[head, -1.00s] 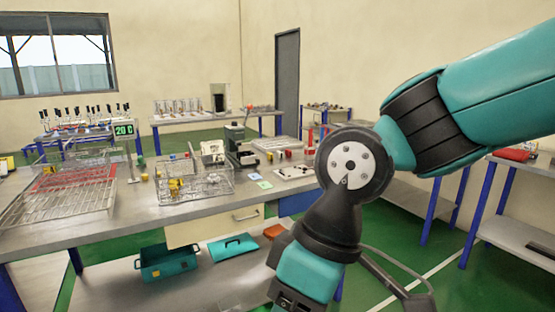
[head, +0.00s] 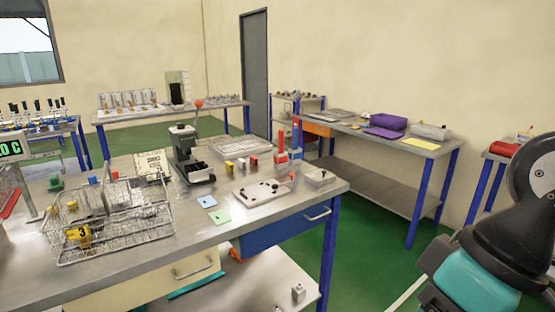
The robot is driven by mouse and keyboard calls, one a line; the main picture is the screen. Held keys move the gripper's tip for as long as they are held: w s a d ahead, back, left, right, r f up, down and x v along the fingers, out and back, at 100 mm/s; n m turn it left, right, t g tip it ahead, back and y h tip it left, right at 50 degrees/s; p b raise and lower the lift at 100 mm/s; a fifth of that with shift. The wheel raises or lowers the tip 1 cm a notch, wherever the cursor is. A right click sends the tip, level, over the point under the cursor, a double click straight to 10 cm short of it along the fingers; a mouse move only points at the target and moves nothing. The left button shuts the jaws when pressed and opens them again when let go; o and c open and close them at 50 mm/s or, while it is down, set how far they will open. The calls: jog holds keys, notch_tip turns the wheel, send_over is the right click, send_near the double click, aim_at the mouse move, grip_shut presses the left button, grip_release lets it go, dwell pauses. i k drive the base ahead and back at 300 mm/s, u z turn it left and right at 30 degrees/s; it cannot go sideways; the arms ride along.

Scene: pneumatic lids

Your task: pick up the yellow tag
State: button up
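A small yellow piece marked 3 (head: 78,235) sits in the wire basket (head: 135,239) at the front left of the near bench; it may be the yellow tag. A flat yellow piece (head: 417,144) also lies on the right-hand table by the wall, too small to identify. My arm shows at the lower right edge, but my gripper is out of view. Nothing shows whether it is open or holding anything.
The near steel bench (head: 255,217) also bears a blue card (head: 207,201), a pale green card (head: 219,217), a dark green press (head: 185,155) and a white plate (head: 262,192). Green floor is free between this bench and the right-hand table (head: 350,131).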

aim_at(229, 165)
jog(key=z, duration=0.35)
jog(key=i, duration=1.65)
jog(key=u, duration=1.25)
jog(key=i, duration=0.75)
jog(key=u, duration=0.7)
